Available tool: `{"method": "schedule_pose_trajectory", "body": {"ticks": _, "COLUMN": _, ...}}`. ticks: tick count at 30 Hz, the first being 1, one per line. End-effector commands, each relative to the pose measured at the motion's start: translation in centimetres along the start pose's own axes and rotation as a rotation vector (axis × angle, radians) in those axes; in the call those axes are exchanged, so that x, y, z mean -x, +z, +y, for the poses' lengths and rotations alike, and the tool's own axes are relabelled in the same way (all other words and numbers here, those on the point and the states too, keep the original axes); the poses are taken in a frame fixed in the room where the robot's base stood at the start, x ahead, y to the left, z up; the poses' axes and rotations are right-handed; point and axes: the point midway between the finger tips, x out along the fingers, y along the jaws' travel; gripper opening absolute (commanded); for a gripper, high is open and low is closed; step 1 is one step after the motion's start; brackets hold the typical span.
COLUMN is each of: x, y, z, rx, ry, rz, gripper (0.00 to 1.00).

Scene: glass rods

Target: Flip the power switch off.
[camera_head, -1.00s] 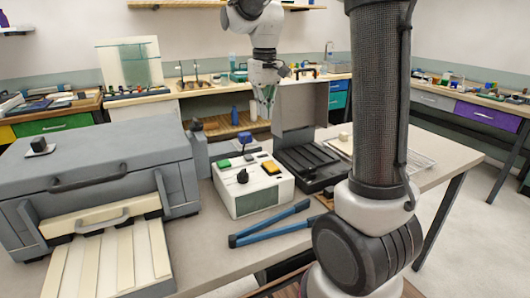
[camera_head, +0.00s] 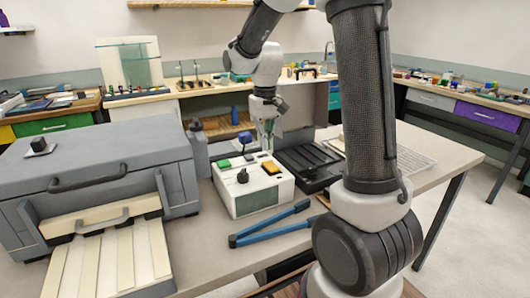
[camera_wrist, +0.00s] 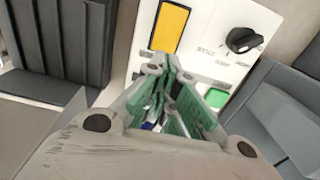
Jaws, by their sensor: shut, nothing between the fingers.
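The white control box (camera_head: 232,205) stands on the table. Its top carries a yellow rocker (camera_head: 271,167), a black knob (camera_head: 243,176), a green button (camera_head: 224,163) and a blue-topped lever (camera_head: 245,138). I cannot tell from labels which one is the power switch. My gripper (camera_head: 268,147) is shut and empty, pointing down over the back right of the box, just right of the blue-topped lever. In the wrist view, my green-padded fingers (camera_wrist: 165,100) lie between the yellow rocker (camera_wrist: 170,27) and the green button (camera_wrist: 217,97). A small blue patch shows between the fingers.
A large grey furnace-like case (camera_head: 100,150) stands left of the box. A black open-lidded case (camera_head: 310,165) stands close on its right. Blue-handled tongs (camera_head: 270,224) lie in front. A wire rack (camera_head: 415,160) lies at the table's right.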

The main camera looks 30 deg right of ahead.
Motion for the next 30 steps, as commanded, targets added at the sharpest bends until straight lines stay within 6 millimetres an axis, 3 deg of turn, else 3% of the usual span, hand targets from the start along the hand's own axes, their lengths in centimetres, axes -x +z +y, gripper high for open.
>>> {"method": "schedule_pose_trajectory", "body": {"ticks": 3, "x": -2.0, "y": 0.1, "z": 0.0, "rx": 0.000, "ry": 0.000, "rz": -0.003, "gripper": 0.00}}
{"method": "schedule_pose_trajectory", "body": {"ticks": 9, "x": -3.8, "y": 0.0, "z": 0.0, "rx": 0.000, "ry": 0.000, "rz": 0.000, "gripper": 0.00}}
{"method": "schedule_pose_trajectory", "body": {"ticks": 30, "x": -4.8, "y": -0.2, "z": 0.0, "rx": 0.000, "ry": 0.000, "rz": -0.062, "gripper": 0.00}}
